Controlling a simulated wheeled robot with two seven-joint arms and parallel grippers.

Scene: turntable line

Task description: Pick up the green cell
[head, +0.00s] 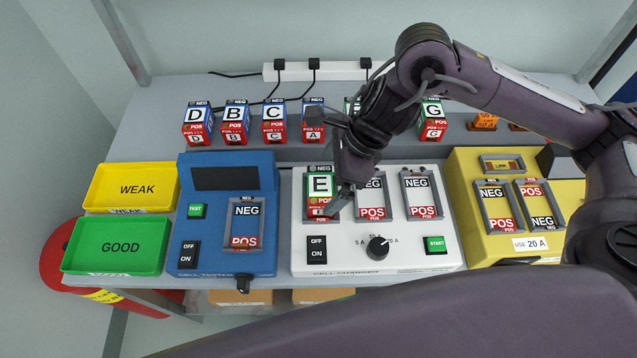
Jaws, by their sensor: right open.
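A green cell marked E (320,184) stands upright in the left slot of the white cell charger (300,262). A second green cell, marked G (432,121), stands on the back shelf at the right. Another green-topped cell (349,104) on the shelf is mostly hidden behind my right arm. My left gripper is out of view.
Blue cells D (197,122), B (235,121), C (274,121) and A (313,107) stand on the shelf. A blue tester (190,225), a yellow device (470,165), a yellow WEAK tray (131,188) and a green GOOD tray (117,245) flank the charger. Its other two slots are empty.

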